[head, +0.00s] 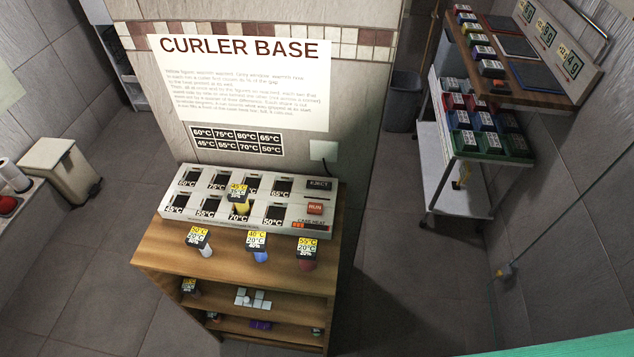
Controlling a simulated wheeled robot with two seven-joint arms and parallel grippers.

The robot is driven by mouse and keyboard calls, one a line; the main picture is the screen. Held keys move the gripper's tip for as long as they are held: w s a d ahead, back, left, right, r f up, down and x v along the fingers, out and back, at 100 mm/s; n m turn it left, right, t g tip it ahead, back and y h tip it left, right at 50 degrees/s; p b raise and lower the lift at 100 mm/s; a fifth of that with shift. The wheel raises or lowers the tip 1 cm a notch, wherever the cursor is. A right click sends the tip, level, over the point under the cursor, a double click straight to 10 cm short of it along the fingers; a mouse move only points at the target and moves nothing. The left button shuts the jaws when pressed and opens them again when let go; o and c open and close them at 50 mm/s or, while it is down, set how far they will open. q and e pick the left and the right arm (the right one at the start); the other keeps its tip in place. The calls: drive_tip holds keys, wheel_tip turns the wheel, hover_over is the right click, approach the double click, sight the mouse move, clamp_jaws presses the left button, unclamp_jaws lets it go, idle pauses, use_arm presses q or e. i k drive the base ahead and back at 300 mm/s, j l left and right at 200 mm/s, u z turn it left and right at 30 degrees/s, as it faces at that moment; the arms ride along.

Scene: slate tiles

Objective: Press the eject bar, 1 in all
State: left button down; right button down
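The curler base (188,213) is a pale grey panel on top of a wooden shelf unit (165,252). Its dark eject bar (319,184), marked EJECT, is at the panel's back right. A red RUN button (315,208) sits below it in the picture. A yellow curler (241,205) with a black and yellow label head stands at the slot marked 70°C. Several other slots look dark and empty. Neither of my grippers is in view.
Three labelled curlers, white (198,241), blue (259,256) and red (307,265), stand on the wood before the base. A sign (240,85) hangs on the wall behind. A trolley (455,190) with coloured bins stands right. Floor (400,260) right of the unit is clear.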

sight(311, 184)
drive_tip(key=j+z, duration=0.15)
drive_tip(key=j, duration=0.4)
drive_tip(key=j+z, duration=0.15)
drive_tip(key=j, duration=0.4)
drive_tip(key=k+j+z, duration=0.2)
drive_tip(key=j, duration=0.35)
drive_tip(key=j+z, duration=0.15)
drive_tip(key=j, duration=0.4)
